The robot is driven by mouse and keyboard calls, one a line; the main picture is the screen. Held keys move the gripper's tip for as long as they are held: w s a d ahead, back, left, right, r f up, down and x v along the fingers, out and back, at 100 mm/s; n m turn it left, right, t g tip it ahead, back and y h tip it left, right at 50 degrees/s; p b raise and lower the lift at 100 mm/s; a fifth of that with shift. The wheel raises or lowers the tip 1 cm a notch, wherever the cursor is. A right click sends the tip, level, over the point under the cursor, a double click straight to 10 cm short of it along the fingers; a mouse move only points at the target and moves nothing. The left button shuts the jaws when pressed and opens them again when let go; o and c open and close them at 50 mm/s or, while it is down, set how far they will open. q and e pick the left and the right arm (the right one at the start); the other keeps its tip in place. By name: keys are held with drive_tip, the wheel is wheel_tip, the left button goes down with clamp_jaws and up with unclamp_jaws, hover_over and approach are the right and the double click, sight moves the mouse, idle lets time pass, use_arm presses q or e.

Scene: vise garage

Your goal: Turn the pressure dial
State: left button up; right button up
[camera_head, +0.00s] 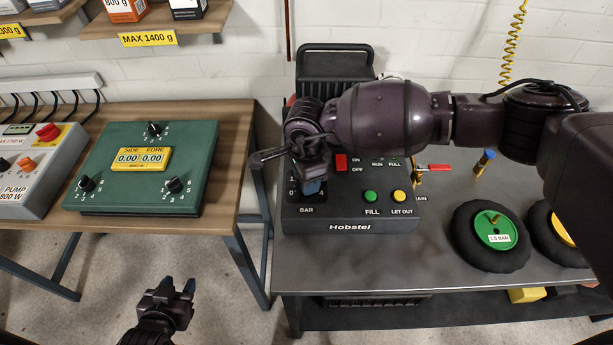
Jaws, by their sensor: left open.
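A dark Hobstel control unit (347,226) stands on the grey bench. It has a green FILL button (371,197), a yellow LET OUT button (400,197) and a red switch (341,162). The place above its BAR label, with a few scale digits, is mostly covered by my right gripper (312,186), so I cannot see the pressure dial clearly. The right gripper points down there, a blue fingertip low over the panel; contact and jaw opening cannot be told. My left gripper (176,288) is open and empty, low over the floor at the bottom left.
A green box (195,145) with three black knobs and a grey pump unit (40,180) stand on the wooden table (230,190) at left. Wheels (463,236), a red-handled valve (435,168) and a blue-topped fitting (485,160) are on the bench's right. A gap separates the tables.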

idle(0.4)
drive_tip(key=o, duration=0.9)
drive_tip(key=shift+r, duration=0.1)
wheel_tip(320, 180, up, 11)
drive_tip(key=shift+f, duration=0.15)
